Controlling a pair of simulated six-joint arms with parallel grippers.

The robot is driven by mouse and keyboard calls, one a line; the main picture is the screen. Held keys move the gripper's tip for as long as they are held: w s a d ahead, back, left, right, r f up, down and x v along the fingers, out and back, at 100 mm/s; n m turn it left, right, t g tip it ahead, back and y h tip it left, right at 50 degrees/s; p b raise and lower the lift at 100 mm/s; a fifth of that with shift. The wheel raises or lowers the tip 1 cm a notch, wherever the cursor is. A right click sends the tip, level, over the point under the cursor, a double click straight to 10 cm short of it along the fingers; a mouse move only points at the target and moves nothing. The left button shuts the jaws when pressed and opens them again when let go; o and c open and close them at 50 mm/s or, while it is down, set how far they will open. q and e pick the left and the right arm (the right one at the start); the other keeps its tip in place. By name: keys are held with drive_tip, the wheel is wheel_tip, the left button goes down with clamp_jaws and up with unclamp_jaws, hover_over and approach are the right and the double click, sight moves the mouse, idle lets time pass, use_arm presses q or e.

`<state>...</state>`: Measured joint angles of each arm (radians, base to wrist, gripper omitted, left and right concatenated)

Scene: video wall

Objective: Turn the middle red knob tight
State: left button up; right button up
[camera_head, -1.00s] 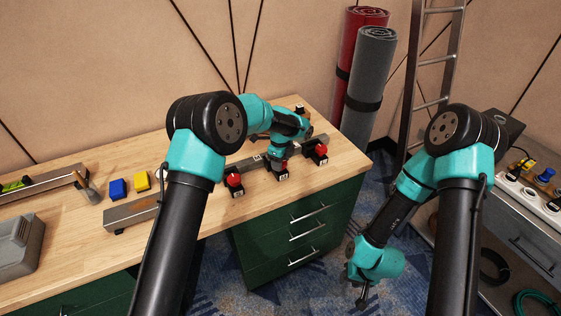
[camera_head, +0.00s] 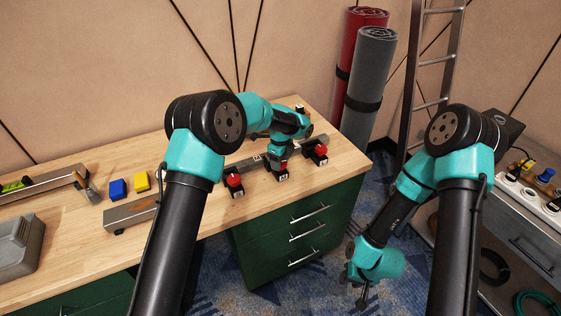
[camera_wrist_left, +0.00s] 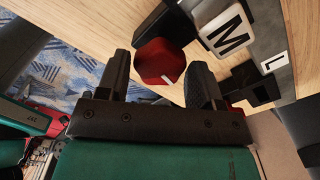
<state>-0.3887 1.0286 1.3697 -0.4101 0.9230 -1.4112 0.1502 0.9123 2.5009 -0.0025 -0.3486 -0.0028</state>
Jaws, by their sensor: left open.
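The middle red knob (camera_wrist_left: 157,62) shows in the left wrist view beside a white plate marked M (camera_wrist_left: 229,35). It is faceted, with a short white mark on its edge. My left gripper (camera_wrist_left: 160,84) is open, with one finger on each side of the knob; I cannot tell whether they touch it. In the head view my left gripper (camera_head: 280,159) points down over the middle knob and mostly hides it. My right gripper (camera_head: 361,294) hangs low over the floor, away from the bench; its fingers are too small to tell open or shut.
A left red knob (camera_head: 234,181) and a right red knob (camera_head: 320,149) stand close on either side. A metal rail (camera_head: 133,212) runs behind them. Blue (camera_head: 118,188) and yellow (camera_head: 141,181) blocks lie further left. Bare wooden top (camera_head: 255,199) lies in front of the knobs.

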use_arm(q)
wheel_tip(320, 180, up, 17)
drive_tip(key=shift+f, duration=0.15)
idle(0.4)
